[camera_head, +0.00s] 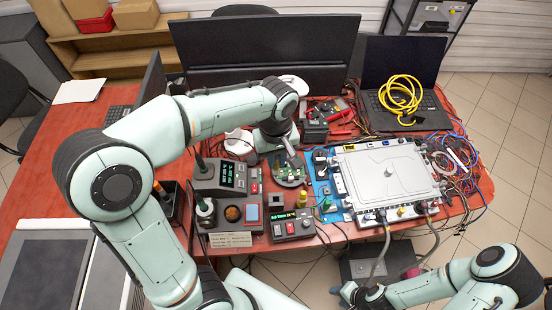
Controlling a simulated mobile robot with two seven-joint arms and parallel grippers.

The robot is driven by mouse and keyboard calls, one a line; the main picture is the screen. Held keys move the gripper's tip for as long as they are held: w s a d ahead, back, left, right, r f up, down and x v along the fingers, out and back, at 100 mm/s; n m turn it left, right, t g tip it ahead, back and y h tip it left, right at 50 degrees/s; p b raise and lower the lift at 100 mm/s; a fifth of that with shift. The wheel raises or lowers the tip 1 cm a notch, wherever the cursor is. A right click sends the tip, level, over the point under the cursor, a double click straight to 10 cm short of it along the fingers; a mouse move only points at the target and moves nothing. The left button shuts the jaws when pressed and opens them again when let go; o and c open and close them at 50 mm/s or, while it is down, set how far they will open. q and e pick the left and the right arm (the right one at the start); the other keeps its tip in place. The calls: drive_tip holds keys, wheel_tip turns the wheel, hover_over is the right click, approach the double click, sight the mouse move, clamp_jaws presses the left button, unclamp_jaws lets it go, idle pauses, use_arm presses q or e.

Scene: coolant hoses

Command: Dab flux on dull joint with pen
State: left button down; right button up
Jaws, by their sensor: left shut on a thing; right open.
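A small green circuit board (291,173) sits on a round grey holder in the middle of the table. My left arm reaches over from the left, and my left gripper (290,150) points down just above the board. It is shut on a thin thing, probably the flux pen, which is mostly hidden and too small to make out. I cannot tell whether its tip touches the board. The dull joint cannot be picked out at this size. My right gripper (350,293) is open and empty at the bottom, off the table's front edge.
A soldering station (220,178) and a small control box (293,226) stand left of and in front of the board. A large grey metal housing (386,173) with hoses lies right, on a blue mat (322,186). Monitors and a laptop with yellow cable (400,95) stand behind.

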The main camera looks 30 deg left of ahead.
use_arm(q)
drive_tip(key=w+a+f+b, duration=0.1)
drive_tip(key=w+f, duration=0.4)
drive_tip(key=f, duration=0.3)
drive_tip(key=w+a+f, duration=0.2)
drive_tip(key=w+f, duration=0.3)
drive_tip(key=f, duration=0.4)
drive_tip(key=shift+w+a+b, duration=0.15)
drive_tip(key=shift+w+b, duration=0.05)
drive_tip(key=shift+b, duration=0.15)
use_arm(e)
drive_tip(key=shift+s+f, duration=1.15)
drive_tip(key=shift+f, duration=0.05)
use_arm(q)
drive_tip(key=shift+f, duration=0.5)
use_arm(e)
drive_tip(key=shift+s+f, duration=0.25)
drive_tip(key=shift+f, duration=0.05)
idle(0.5)
use_arm(q)
wheel_tip(320, 180, up, 6)
drive_tip(key=p, duration=0.1)
drive_tip(key=shift+p, duration=0.4)
use_arm(e)
drive_tip(key=w+r, duration=0.3)
drive_tip(key=shift+s, duration=0.1)
